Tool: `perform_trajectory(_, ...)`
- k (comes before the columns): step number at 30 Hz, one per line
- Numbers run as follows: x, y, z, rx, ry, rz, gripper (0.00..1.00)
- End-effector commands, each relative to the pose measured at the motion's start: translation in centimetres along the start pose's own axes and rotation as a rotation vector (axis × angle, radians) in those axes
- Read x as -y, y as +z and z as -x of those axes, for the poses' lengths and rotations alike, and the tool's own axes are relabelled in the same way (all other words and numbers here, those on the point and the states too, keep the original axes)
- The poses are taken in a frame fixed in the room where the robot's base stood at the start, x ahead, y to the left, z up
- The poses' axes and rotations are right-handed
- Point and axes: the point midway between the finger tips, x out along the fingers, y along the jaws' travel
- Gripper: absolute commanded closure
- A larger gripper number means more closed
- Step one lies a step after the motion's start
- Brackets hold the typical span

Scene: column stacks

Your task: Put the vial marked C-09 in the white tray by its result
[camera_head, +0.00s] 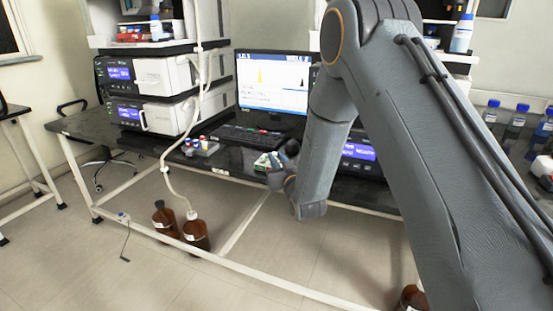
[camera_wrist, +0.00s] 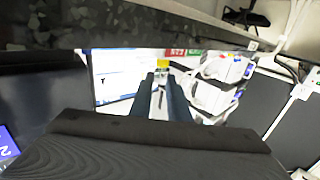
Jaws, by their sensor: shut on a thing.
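My gripper (camera_wrist: 162,88) is shut on a small clear vial with a yellow cap (camera_wrist: 162,64), seen upright between the two dark fingers in the wrist view. Its marking cannot be read. In the head view my gripper (camera_head: 290,150) is small and dark above the bench, in front of the monitor; the vial cannot be made out there. A small white holder with several coloured-cap vials (camera_head: 200,147) stands on the bench to the left. A green and white item (camera_head: 264,162) lies beside my gripper; I cannot tell whether either is the white tray.
A monitor (camera_head: 272,82) shows a chart with peaks, with a keyboard (camera_head: 245,136) before it. Stacked white instruments (camera_head: 165,95) stand at left. Brown bottles (camera_head: 196,235) stand on the floor below the bench. Blue-capped bottles (camera_head: 515,125) are at far right.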

Motion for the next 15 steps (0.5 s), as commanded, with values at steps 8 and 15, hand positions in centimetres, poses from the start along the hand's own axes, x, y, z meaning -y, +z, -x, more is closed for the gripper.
perform_trajectory(8, 0.0, 0.57, 0.0, 0.0, 0.0, 0.0, 0.98)
perform_trajectory(15, -0.01, 1.01, 0.0, 0.0, 0.0, 0.0, 0.98)
